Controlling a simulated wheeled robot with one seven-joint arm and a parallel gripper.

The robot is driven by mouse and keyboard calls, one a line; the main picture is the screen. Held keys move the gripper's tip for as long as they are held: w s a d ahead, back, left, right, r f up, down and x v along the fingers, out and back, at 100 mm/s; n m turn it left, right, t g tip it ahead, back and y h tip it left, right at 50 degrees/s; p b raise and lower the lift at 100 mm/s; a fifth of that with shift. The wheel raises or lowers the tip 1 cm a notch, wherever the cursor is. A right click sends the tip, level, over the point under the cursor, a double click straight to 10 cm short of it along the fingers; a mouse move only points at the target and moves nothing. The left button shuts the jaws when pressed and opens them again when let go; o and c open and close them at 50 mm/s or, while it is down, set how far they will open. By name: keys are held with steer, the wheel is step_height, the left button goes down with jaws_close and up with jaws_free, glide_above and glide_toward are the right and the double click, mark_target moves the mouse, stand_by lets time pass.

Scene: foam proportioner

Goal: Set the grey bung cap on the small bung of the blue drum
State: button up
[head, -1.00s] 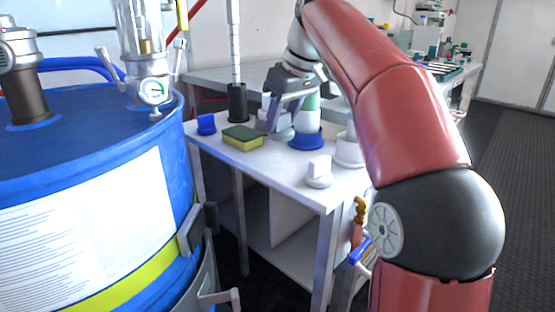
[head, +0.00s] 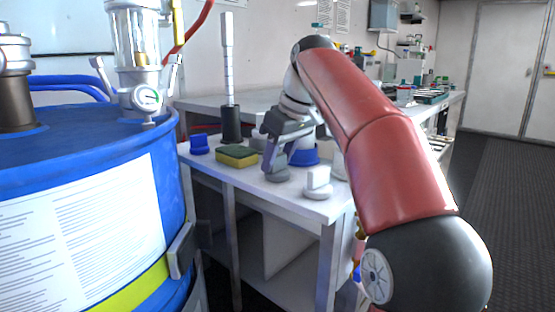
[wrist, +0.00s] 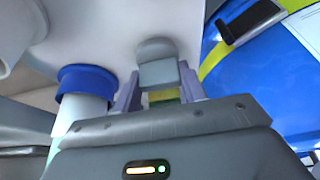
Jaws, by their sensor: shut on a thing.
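My gripper (head: 273,160) is shut on the grey bung cap (head: 277,175), over the front part of the white bench. In the wrist view the cap (wrist: 157,65) shows as a rounded grey piece with a block-like grip between the fingertips (wrist: 160,88). I cannot tell whether its base clears the bench top. The blue drum (head: 168,175) stands at the left in the head view, and its side (wrist: 255,75) shows at the right in the wrist view. I cannot make out the small bung on the drum top; fittings cover part of it.
A sight glass with gauge (head: 140,60) rises from the drum top. On the bench (head: 300,207) are a yellow-green sponge (head: 237,156), a blue cap (head: 199,144), a black holder with a white rod (head: 231,123), a blue-collared bottle (head: 304,157) and a white cap (head: 317,184).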

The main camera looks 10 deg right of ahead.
steer(key=o, duration=1.1)
steer(key=shift+f, duration=0.15)
steer(key=shift+c, duration=0.2)
